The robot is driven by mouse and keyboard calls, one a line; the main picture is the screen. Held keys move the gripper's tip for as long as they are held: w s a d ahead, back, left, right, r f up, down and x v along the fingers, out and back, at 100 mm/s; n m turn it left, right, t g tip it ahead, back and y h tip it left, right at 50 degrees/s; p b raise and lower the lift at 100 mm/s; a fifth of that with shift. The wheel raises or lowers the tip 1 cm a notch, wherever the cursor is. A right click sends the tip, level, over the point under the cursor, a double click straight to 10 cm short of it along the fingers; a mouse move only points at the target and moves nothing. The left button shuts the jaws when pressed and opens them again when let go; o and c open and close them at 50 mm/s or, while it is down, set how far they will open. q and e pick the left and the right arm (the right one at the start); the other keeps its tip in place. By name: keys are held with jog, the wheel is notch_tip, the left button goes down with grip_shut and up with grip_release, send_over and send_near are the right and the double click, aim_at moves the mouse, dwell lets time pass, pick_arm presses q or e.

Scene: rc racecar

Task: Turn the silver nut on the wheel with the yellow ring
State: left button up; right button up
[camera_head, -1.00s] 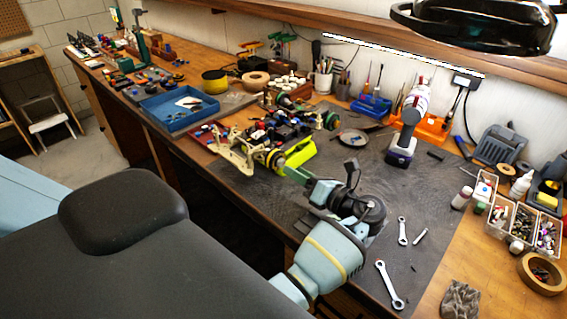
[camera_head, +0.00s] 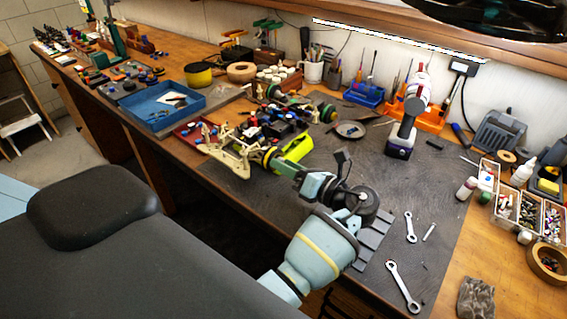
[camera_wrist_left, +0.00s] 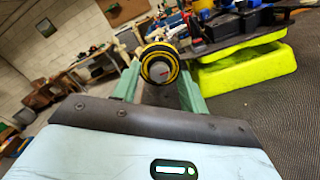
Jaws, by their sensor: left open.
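The RC car (camera_head: 275,128) sits on the bench's dark mat, propped on a bright yellow-green block (camera_head: 298,147). This block also shows in the left wrist view (camera_wrist_left: 245,75). The near wheel with the yellow ring (camera_wrist_left: 160,53) faces my left wrist camera, with the silver nut (camera_wrist_left: 159,71) at its centre. My left gripper (camera_wrist_left: 158,80) is open, its two green fingers to the left and right of this wheel in the picture. I cannot tell whether they touch it. In the head view the fingertips are partly hidden against the wheel. My right gripper is not in view.
A blue tray (camera_head: 160,106) stands left of the car. A cordless screwdriver (camera_head: 408,120) stands behind at the right. Wrenches (camera_head: 403,287) lie on the mat right of my arm. Parts bins (camera_head: 528,212) stand at the far right.

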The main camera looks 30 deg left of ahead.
pick_arm(q)
jog(key=shift+c, duration=0.3)
grip_shut()
